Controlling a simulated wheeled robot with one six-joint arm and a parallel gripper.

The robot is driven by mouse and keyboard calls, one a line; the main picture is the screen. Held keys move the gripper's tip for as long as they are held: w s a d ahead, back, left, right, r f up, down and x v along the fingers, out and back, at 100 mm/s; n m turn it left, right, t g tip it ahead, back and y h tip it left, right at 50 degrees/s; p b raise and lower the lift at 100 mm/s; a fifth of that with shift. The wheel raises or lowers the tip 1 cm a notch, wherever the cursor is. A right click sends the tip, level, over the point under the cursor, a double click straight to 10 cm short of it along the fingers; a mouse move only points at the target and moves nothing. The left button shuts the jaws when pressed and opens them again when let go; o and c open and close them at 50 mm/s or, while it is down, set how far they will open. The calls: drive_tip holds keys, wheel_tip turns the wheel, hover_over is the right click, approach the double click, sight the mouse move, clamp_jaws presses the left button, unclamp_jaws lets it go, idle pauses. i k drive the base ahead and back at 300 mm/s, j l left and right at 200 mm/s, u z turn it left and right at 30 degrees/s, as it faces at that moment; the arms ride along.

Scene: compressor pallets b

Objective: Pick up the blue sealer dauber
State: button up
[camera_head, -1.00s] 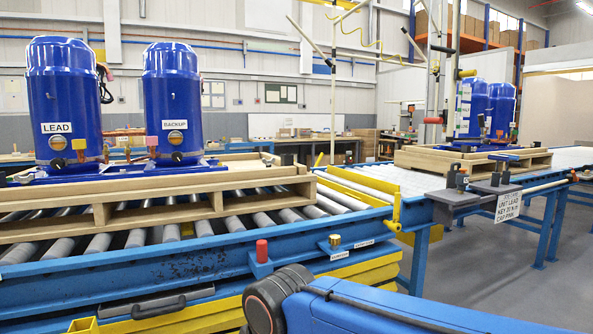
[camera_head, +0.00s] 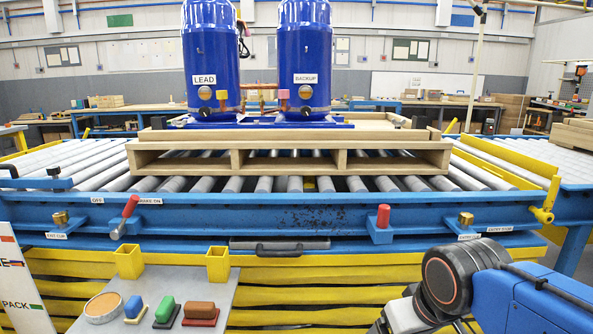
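A small blue dauber (camera_head: 134,307) with a pale base stands on a grey shelf (camera_head: 262,298) at the lower left. It is between a round tan-topped tin (camera_head: 103,307) on its left and a green dauber (camera_head: 165,311) on its right. A brown block-shaped piece (camera_head: 200,313) on a reddish base stands further right. Part of my arm shows at the lower right, well apart from these. My gripper itself is not in view.
Two yellow square holders (camera_head: 129,262) (camera_head: 218,264) rise at the shelf's back edge. Behind is the blue conveyor frame with a red-handled lever (camera_head: 126,215), a red knob (camera_head: 383,217) and a wooden pallet (camera_head: 290,162) carrying two blue compressors. A white sign stands at far left.

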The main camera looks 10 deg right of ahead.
sight(135, 309)
drive_tip(key=i+l, duration=0.2)
drive_tip(key=i, duration=0.35)
drive_tip(key=u, duration=1.95)
drive_tip(key=i+l, duration=0.05)
